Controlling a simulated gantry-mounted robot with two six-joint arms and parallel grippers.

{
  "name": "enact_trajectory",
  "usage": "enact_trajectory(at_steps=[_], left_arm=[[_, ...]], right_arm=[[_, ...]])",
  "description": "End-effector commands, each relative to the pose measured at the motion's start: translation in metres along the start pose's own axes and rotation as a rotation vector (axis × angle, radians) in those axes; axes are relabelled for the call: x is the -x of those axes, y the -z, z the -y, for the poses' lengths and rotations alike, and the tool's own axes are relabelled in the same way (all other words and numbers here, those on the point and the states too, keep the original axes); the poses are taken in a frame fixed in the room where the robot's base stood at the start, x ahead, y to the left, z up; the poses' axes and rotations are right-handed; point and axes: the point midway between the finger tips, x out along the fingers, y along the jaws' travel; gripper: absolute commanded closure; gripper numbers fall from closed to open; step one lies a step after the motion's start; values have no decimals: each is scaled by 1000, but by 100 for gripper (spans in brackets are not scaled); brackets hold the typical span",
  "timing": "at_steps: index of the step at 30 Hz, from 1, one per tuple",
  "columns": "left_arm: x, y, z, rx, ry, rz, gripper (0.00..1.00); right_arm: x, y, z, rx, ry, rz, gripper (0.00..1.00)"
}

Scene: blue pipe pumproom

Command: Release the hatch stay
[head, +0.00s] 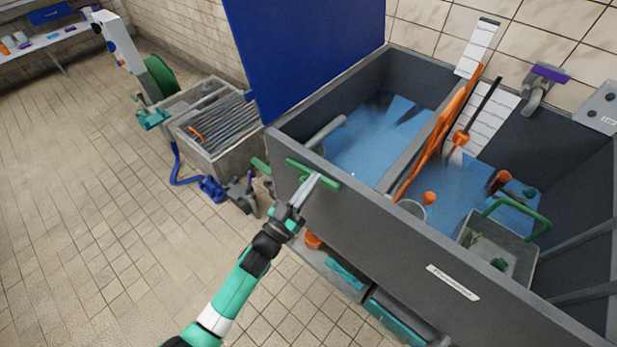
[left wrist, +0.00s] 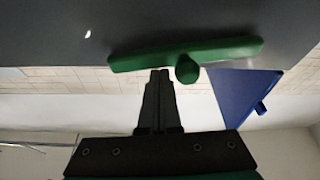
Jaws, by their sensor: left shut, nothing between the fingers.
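A blue hatch lid (head: 308,50) stands raised at the back left of a grey tank (head: 400,230). The lid's blue shape also shows in the left wrist view (left wrist: 240,95). A green T-shaped handle (head: 328,181) is on the tank's front wall, and its bar and round hub fill the top middle of the left wrist view (left wrist: 230,48). My left gripper (head: 313,182) is shut and empty, its fingertips at the handle; I cannot tell whether they touch it. In the left wrist view the fingers (left wrist: 160,75) end just below the bar, left of the hub. I cannot make out the stay for certain.
A grey rod (head: 326,132) lies inside the tank's left corner. Orange tools (head: 440,130) and a grey bin (head: 520,262) with a green handle are farther right. A crate of rods (head: 215,125) stands left, and blue pump parts (head: 212,187) lie on the tiles. The left floor is mostly clear.

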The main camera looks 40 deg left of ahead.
Motion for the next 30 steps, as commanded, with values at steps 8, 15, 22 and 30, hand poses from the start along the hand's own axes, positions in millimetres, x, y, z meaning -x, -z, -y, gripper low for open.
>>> enact_trajectory(at_steps=[8,15,22,30], left_arm=[[7,-14,3,-45,-8,-1,100],[8,-17,3,-44,-8,-1,100],[8,-17,3,-44,-7,-1,100],[7,-14,3,-43,-7,-2,100]], right_arm=[[8,-7,0,0,0,0,100],[9,-8,0,0,0,0,100],[9,-8,0,0,0,0,100],[7,-6,0,0,0,0,100]])
